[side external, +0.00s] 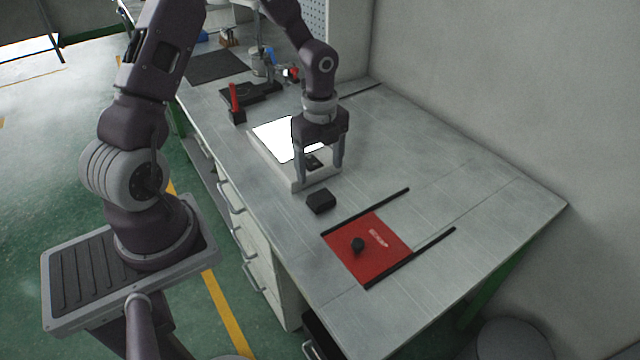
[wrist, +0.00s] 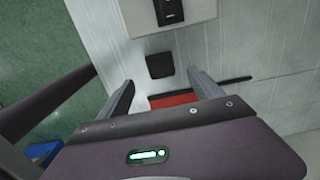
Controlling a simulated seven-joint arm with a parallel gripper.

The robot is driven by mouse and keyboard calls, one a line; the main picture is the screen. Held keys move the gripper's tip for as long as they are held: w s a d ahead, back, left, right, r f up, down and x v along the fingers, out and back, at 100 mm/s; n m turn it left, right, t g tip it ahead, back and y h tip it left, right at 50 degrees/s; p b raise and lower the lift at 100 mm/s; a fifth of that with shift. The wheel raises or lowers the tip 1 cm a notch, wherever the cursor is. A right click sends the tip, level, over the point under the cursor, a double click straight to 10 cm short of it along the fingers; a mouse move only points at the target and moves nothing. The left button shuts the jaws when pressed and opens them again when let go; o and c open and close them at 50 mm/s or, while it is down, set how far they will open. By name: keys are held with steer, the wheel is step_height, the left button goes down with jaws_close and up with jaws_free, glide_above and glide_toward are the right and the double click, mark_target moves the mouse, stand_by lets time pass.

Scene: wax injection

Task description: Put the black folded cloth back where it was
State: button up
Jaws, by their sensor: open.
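The black folded cloth (side external: 320,200) looks like a small dark block on the grey bench, between the light panel (side external: 298,183) and the red mat (side external: 378,263). In the wrist view the cloth (wrist: 160,65) shows as a dark square just past the fingertips, apart from them. My gripper (side external: 318,174) points down over the near end of the light panel, fingers spread and empty. The wrist view shows the same open gripper (wrist: 160,80) with nothing between the fingers.
A small black item (side external: 314,162) lies on the panel's near end. A red-handled tool (side external: 235,101) stands at the back left. The bench right of the mat is clear.

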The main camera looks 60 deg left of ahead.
steer(key=s+d+r+n+t+y, duration=0.1)
steer(key=s+d+r+n, duration=0.15)
steer(key=r, duration=0.55)
steer(key=s+d+r+n+t+y, duration=0.1)
steer(key=s+d+r+n, duration=0.2)
steer(key=r, duration=0.5)
steer(key=s+d+r+n+t+h, duration=0.1)
steer(key=s+d+r+n, duration=0.1)
steer(key=s+n, duration=0.4)
steer(key=s+d+r+n+t+h, duration=0.1)
steer(key=s+d+r+n+t, duration=0.1)
steer(key=s+r+n, duration=0.3)
steer(key=s+d+n, duration=0.1)
steer(key=s, duration=0.2)
steer(key=shift+s+d+r+t, duration=0.15)
steer(key=shift+d+t, duration=0.15)
